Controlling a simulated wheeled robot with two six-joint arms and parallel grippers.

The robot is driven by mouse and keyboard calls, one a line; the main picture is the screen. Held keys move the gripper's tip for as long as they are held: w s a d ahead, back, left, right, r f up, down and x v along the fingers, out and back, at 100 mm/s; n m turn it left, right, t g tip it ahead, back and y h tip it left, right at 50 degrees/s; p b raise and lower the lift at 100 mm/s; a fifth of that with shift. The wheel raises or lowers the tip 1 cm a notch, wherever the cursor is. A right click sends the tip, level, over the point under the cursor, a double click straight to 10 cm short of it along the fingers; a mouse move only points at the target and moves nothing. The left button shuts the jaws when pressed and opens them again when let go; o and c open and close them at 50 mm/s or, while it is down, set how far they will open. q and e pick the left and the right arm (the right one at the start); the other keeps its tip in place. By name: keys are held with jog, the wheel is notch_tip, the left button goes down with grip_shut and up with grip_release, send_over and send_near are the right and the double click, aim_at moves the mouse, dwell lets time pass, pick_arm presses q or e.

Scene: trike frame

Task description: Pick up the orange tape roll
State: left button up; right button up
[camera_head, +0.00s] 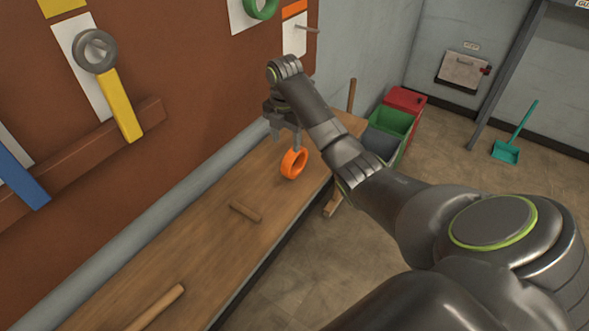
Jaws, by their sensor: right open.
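The orange tape roll (302,165) stands on its edge on the wooden bench (205,235), near the bench's far end. My right gripper (286,141) is open and empty, pointing down, just above and slightly left of the roll. One fingertip shows close to the roll's top edge; I cannot tell whether it touches. My left gripper is not in view.
Coloured bins (393,121) stand beyond the bench.

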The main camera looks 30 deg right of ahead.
aim_at(287, 159)
notch_tip(287, 159, down, 7)
jog(key=b, duration=0.5)
jog(key=shift+r, duration=0.15)
jog(key=f, duration=0.1)
jog(key=f+p, duration=0.1)
jog(key=f, duration=0.2)
jog(key=shift+s+f+p, duration=0.3)
jog(key=shift+s, duration=0.05)
jog(key=shift+f, duration=0.25)
jog(key=c, duration=1.1)
